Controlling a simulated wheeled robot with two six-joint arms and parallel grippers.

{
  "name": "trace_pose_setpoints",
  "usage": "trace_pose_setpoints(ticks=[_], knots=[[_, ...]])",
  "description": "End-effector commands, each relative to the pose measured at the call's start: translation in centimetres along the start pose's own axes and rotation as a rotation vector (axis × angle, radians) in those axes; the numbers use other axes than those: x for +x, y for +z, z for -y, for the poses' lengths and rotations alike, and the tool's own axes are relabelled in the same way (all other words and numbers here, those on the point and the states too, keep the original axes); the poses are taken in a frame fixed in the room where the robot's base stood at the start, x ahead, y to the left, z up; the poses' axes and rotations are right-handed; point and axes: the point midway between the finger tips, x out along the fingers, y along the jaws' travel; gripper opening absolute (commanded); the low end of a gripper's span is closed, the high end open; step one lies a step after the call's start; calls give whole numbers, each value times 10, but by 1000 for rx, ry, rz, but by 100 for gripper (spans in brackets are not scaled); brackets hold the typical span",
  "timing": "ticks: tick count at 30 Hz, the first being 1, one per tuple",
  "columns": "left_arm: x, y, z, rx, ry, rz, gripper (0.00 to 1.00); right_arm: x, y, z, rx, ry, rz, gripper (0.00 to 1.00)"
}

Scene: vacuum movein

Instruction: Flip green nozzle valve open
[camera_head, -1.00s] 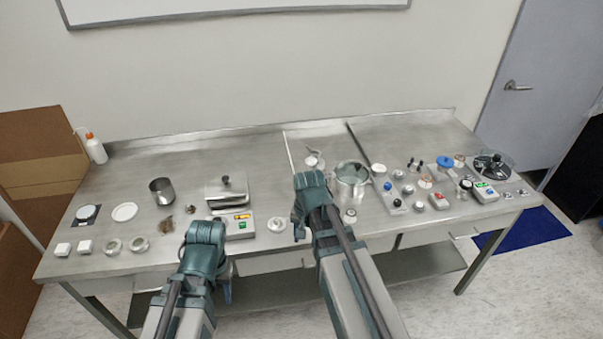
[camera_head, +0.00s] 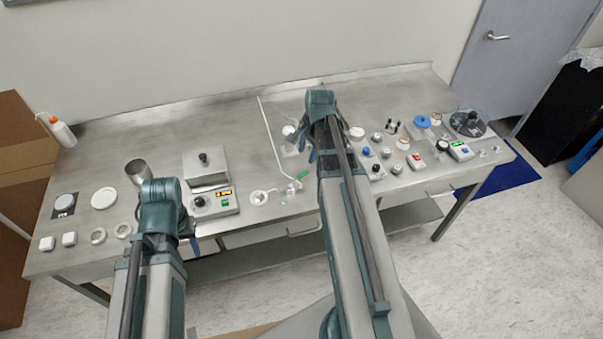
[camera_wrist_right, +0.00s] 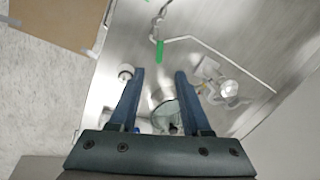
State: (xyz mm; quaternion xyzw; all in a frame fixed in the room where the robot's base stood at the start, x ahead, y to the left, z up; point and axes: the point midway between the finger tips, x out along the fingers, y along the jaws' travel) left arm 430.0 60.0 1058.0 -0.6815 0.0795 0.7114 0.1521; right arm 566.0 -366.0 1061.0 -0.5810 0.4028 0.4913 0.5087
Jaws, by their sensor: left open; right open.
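The green nozzle valve (camera_head: 302,174) is a small green lever on a metal fitting at the front middle of the table, by the end of a thin white pipe (camera_head: 274,140). In the right wrist view the green lever (camera_wrist_right: 159,50) lies just beyond the gap between my right fingertips, apart from them. My right gripper (camera_wrist_right: 160,72) is open, with nothing between its fingertips. In the head view my right gripper (camera_head: 304,138) is over the table, behind and above the valve. My left gripper (camera_head: 193,243) is low at the table's front edge, mostly hidden by its wrist.
A scale with a display (camera_head: 212,201) stands left of the valve. A round metal piece (camera_head: 260,197) lies between them. Several knobs and switches (camera_head: 416,161) fill the right side. The glass vessel (camera_wrist_right: 166,113) shows below the right fingers.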

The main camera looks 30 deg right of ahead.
Motion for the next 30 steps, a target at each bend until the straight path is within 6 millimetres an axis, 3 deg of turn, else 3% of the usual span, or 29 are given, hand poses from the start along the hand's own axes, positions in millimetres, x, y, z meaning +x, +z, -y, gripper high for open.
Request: trace_pose_setpoints(ticks=[21,30], knots=[[101,-6,-10,1,-1,0,50,104,0,-1,-1,0,0,48],[122,-7,-12,1,-1,0,50,125,0,0,-1,0,0,48]])
